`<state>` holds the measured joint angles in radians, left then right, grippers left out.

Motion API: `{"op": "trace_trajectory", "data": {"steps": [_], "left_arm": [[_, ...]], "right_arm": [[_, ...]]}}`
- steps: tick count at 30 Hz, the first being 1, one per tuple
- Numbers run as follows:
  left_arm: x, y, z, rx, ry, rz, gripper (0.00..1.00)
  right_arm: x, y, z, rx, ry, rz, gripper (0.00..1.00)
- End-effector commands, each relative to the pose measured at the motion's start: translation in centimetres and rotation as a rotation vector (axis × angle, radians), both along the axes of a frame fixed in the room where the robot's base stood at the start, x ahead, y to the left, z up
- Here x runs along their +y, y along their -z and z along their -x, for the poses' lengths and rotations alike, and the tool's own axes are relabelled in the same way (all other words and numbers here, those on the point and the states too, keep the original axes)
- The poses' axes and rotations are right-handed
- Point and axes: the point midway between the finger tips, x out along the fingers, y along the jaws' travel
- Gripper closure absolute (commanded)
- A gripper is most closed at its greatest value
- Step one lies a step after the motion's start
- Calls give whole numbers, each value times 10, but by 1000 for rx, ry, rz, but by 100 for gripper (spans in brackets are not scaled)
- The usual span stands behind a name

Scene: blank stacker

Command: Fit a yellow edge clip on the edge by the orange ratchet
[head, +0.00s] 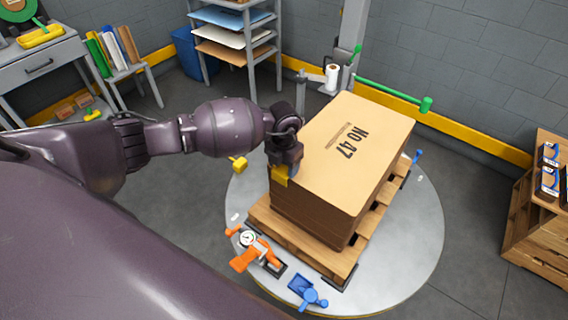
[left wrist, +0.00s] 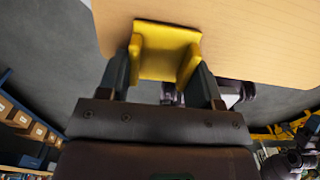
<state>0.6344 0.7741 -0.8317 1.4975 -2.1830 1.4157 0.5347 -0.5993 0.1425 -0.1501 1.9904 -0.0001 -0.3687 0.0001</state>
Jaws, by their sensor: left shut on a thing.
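My left gripper (head: 283,166) is shut on a yellow edge clip (head: 280,176), at the near-left top edge of the brown blank stack (head: 345,150) marked "No 47". In the left wrist view the clip (left wrist: 166,50) sits between the two fingers (left wrist: 165,80) and overlaps the edge of the top sheet (left wrist: 235,30). I cannot tell whether it is fully seated. The orange ratchet (head: 258,252) is on the round plate below that side of the stack. My right gripper does not show.
The stack rests on a wooden pallet (head: 300,240) on a round metal plate (head: 415,235). A blue ratchet (head: 308,292) lies at the front, and a small yellow part (head: 238,163) shows left of the stack. A green bar (head: 390,93) extends behind it. A wooden crate (head: 540,225) stands right.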

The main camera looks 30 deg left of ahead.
Motion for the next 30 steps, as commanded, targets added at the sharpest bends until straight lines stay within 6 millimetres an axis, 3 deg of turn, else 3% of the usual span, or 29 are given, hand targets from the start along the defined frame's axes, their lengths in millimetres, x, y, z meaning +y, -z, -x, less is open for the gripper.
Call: {"op": "trace_trajectory", "data": {"steps": [14,15,20,30], "left_arm": [[0,4,0,0,0,0,62],[0,4,0,0,0,0,35],[0,4,0,0,0,0,11],[0,0,0,-1,0,0,11]], "right_arm": [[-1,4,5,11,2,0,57],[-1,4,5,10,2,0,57],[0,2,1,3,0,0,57],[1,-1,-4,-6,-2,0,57]]}}
